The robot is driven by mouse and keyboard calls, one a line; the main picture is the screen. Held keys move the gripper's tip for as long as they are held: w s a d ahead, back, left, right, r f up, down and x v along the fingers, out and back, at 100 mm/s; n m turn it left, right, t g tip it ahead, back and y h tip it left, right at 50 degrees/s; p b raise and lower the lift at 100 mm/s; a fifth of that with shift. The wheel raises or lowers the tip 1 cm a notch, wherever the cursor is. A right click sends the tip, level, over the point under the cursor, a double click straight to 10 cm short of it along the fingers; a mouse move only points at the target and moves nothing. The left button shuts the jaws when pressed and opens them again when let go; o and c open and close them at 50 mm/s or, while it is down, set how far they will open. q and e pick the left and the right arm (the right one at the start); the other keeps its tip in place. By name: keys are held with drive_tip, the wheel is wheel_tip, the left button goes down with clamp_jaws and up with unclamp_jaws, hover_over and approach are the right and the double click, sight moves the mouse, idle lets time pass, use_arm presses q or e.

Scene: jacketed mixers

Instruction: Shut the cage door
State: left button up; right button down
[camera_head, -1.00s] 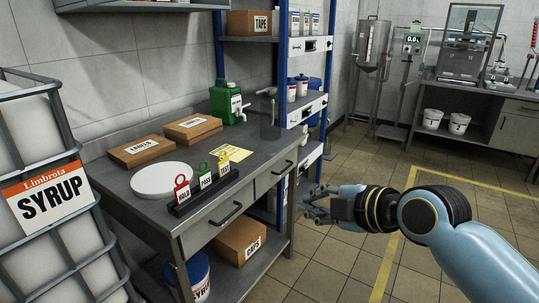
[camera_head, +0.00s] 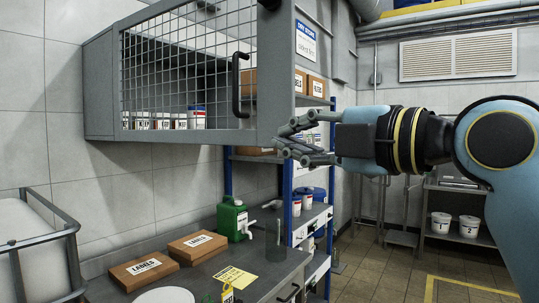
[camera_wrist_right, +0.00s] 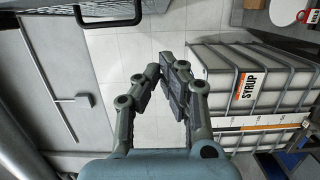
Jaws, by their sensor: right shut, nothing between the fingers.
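The cage (camera_head: 100,90) is a grey cabinet on the wall, in the upper left of the head view. Its mesh door (camera_head: 247,137) has a grey frame and an upright black handle (camera_head: 237,85). How far the door stands open is hard to tell. Small white-labelled jars (camera_head: 165,121) show behind the mesh. My right gripper (camera_head: 288,140) is shut and empty beside the cage's lower right corner, below and right of the handle. The right wrist view shows its fingers (camera_wrist_right: 168,75) close together, with a black handle (camera_wrist_right: 110,20) at the top, apart from them. My left gripper is not in view.
Below the cage is a grey bench (camera_head: 215,277) with cartons (camera_head: 197,244) and a green canister (camera_head: 232,219). Blue-posted shelving (camera_head: 287,200) stands behind my right gripper. A syrup container (camera_head: 30,245) is at lower left. Open floor (camera_head: 370,285) lies at lower right.

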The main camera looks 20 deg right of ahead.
sight(270, 135)
drive_tip(key=w+p, duration=0.1)
drive_tip(key=w, duration=0.2)
drive_tip(key=w+p, duration=0.2)
drive_tip(key=w, duration=0.1)
drive_tip(key=w+p, duration=0.2)
drive_tip(key=w, duration=0.1)
drive_tip(key=shift+w+a+r, duration=0.1)
drive_tip(key=shift+a, duration=0.3)
drive_tip(key=shift+w+d, duration=0.1)
drive_tip(key=shift+d, duration=0.05)
drive_tip(key=shift+w, duration=0.1)
